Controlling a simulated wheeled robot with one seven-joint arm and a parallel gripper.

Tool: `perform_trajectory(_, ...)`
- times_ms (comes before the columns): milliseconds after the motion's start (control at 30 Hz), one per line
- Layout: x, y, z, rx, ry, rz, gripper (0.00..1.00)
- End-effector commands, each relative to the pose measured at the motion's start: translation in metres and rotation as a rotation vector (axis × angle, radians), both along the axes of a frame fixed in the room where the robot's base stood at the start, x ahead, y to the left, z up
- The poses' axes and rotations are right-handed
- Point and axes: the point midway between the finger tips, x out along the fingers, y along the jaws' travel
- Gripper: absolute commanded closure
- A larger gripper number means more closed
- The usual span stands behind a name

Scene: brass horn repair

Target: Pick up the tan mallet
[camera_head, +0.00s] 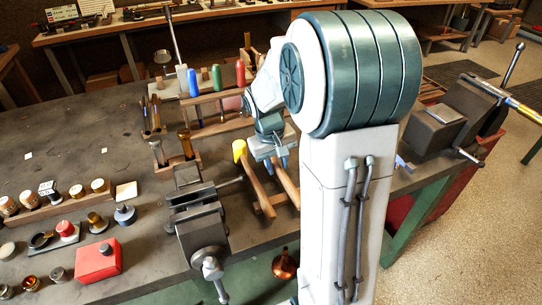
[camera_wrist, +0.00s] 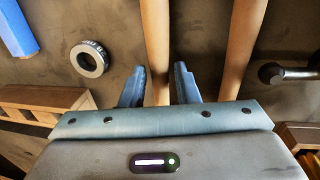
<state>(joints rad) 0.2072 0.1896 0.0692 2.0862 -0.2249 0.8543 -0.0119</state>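I cannot make out a tan mallet head for sure in either view. Two tan wooden handles or bars run side by side in the wrist view, a left one (camera_wrist: 157,45) and a right one (camera_wrist: 243,45). They also show below my gripper in the head view (camera_head: 261,188). My gripper (camera_head: 273,157) is partly hidden in the head view.
A dark vise (camera_head: 200,225) stands close on the left. Blue (camera_head: 193,83), green (camera_head: 216,77) and red (camera_head: 240,72) handles stand in a rack behind. A metal ring (camera_wrist: 90,58) lies on the bench. Another vise (camera_head: 450,120) is at right.

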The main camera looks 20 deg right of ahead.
Motion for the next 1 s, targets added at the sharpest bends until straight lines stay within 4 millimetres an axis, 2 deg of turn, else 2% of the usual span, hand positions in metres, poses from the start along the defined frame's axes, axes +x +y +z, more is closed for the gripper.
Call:
perform_trajectory(133,0.000,-0.003,-0.017,0.001,0.001,-0.001,0.72)
perform_trajectory(400,0.000,-0.003,-0.020,0.000,-0.001,-0.001,0.72)
perform_trajectory(433,0.000,-0.003,-0.020,0.000,-0.001,-0.001,0.77)
perform_trajectory(500,0.000,-0.003,-0.020,0.000,-0.001,-0.001,0.97)
perform_trajectory(533,0.000,-0.003,-0.020,0.000,-0.001,-0.001,1.00)
perform_trajectory(867,0.001,-0.003,-0.018,0.000,-0.003,-0.001,1.00)
perform_trajectory(1000,0.001,-0.003,-0.009,-0.001,-0.005,0.000,1.00)
